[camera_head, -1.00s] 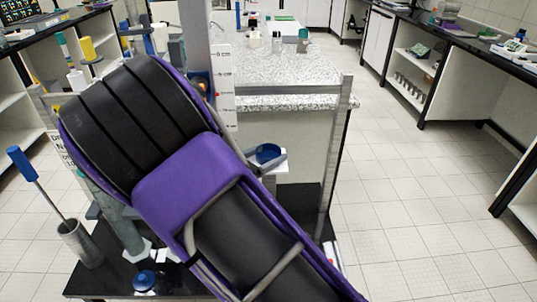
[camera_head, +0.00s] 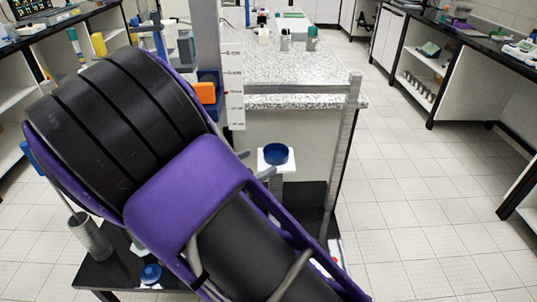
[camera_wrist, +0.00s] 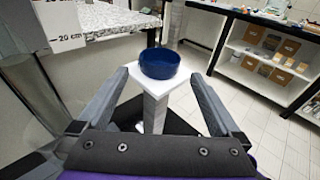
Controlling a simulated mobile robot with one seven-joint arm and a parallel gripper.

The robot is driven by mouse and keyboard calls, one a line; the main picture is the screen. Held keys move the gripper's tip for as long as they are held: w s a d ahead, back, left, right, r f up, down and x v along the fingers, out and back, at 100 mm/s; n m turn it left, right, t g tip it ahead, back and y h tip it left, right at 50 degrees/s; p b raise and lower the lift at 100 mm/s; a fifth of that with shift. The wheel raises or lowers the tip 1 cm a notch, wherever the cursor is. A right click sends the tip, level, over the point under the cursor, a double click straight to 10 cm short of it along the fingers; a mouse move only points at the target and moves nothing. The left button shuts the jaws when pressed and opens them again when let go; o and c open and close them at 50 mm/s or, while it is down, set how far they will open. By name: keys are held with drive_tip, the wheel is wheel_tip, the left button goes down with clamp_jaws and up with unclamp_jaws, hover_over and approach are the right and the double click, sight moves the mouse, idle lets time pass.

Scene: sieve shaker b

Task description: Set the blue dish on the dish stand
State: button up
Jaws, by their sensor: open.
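The blue dish (camera_head: 276,154) is a round, shallow cup and sits upright on the white square top of the dish stand (camera_head: 287,166), which has a grey post. In the wrist view the dish (camera_wrist: 159,64) rests on the white plate (camera_wrist: 152,86), beyond my fingertips. My gripper (camera_head: 257,163) is open, its fingers pointing toward the stand from the lower left. In the wrist view my gripper (camera_wrist: 159,78) has its two grey fingers spread wide with nothing between them near the palm. My arm hides part of the bench in the head view.
A speckled counter (camera_head: 285,68) stands behind the stand. A grey upright post (camera_head: 341,150) is to its right. A white scale strip (camera_head: 234,85) is at the left. A metal cylinder (camera_head: 91,238) and a small blue-topped item (camera_head: 151,273) stand on the black bench. Floor at right is clear.

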drive_tip(key=v, duration=0.3)
drive_tip(key=shift+s+a, duration=0.25)
